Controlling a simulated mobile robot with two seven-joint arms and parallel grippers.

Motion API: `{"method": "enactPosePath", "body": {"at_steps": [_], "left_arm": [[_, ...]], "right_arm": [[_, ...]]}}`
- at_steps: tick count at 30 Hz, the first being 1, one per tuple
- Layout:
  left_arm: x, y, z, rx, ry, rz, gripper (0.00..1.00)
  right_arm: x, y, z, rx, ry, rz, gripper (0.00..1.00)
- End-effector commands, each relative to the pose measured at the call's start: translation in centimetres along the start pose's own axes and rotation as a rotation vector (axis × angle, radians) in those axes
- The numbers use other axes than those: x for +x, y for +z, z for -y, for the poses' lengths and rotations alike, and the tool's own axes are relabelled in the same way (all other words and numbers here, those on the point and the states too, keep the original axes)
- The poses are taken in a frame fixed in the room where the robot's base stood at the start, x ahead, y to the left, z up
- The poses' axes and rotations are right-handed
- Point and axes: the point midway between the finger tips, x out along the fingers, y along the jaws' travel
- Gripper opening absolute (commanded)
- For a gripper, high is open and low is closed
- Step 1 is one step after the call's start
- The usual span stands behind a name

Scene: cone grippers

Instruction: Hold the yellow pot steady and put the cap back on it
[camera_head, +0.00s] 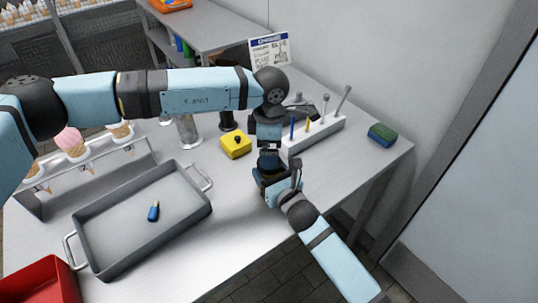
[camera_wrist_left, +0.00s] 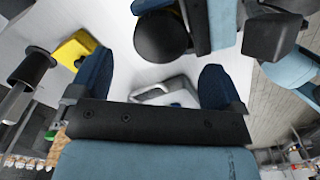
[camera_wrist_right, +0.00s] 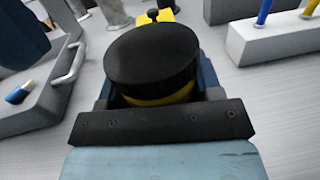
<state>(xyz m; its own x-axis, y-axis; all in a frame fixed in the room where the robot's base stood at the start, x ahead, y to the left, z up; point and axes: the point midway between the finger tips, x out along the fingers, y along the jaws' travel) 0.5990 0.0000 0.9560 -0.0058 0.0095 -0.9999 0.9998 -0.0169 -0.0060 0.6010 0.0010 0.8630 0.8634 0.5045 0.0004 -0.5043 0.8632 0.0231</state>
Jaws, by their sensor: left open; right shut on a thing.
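A round black cap (camera_wrist_right: 153,55) sits over a yellow pot (camera_wrist_right: 160,96), with only a yellow strip showing below it in the right wrist view. I cannot tell if the cap is fully seated. My right gripper (camera_head: 270,172) is shut around the pot, holding it above the table near its front edge. My left gripper (camera_head: 268,147) is open just above the cap, pointing down. In the left wrist view the black cap (camera_wrist_left: 162,37) lies apart from the open, empty fingers (camera_wrist_left: 157,80).
A yellow block with a black knob (camera_head: 236,147) lies left of the grippers. A white rack (camera_head: 320,137) with upright tools stands behind. A grey tray (camera_head: 107,263) with a blue-handled tool lies left. A green and blue sponge (camera_head: 382,134) lies right. The table's front edge is close.

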Motion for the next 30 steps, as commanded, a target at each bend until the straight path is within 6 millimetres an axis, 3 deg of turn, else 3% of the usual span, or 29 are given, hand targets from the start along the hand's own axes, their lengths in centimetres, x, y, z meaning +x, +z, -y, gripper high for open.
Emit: {"method": "enactPosePath", "body": {"at_steps": [3,10,15,23,24,27,28,30], "left_arm": [[-2.8,0.0,-0.1,0.000,0.004,0.001,0.95],[-6.7,0.0,-0.1,0.000,0.002,0.000,0.95],[-7.8,0.0,0.0,0.001,0.001,0.000,0.95],[-7.9,0.0,0.0,0.001,0.000,0.000,0.95],[-7.9,0.0,0.0,0.001,0.000,0.000,0.95],[-7.9,0.0,0.0,0.001,0.000,0.000,0.95],[-7.9,0.0,0.0,0.001,0.000,0.000,0.95],[-7.9,0.0,0.0,0.001,0.000,0.000,0.95]], "right_arm": [[0.0,-0.1,0.0,0.001,0.000,-0.002,0.00],[0.0,-0.1,0.0,0.001,0.000,-0.002,0.00],[0.0,-0.1,0.0,0.001,0.000,-0.002,0.00],[0.0,-0.1,0.0,0.001,0.000,-0.002,0.00],[0.0,-0.1,0.0,0.001,0.000,-0.002,0.61],[0.0,-0.1,0.0,0.001,0.000,-0.002,0.84],[0.0,-0.1,0.0,0.001,0.000,-0.002,0.89],[0.0,-0.1,0.0,0.001,0.000,-0.002,0.89]]}}
